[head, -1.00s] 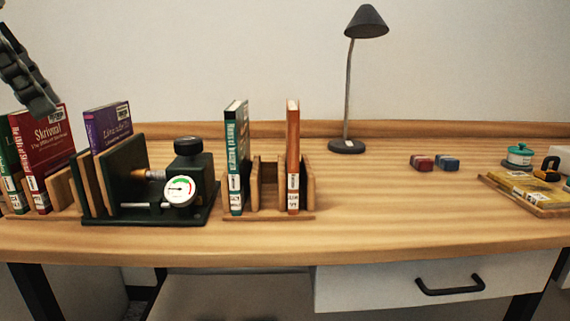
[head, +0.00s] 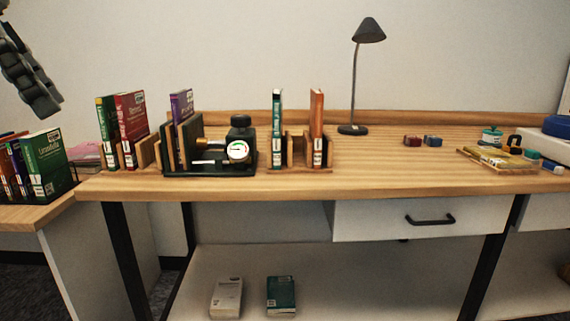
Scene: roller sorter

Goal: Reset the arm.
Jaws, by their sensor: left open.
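My left gripper (head: 38,98) hangs at the upper left of the head view, in the air above the left side table and in front of the wall. It is open, and I see nothing between its fingers. It is apart from the books and the desk. My right gripper is not in view.
The desk (head: 400,180) holds book racks, a dark press with a gauge (head: 238,151), a lamp (head: 353,129) and a yellow book on a tray. More books (head: 43,165) stand on the left side table. Two books lie on the lower shelf (head: 340,290).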

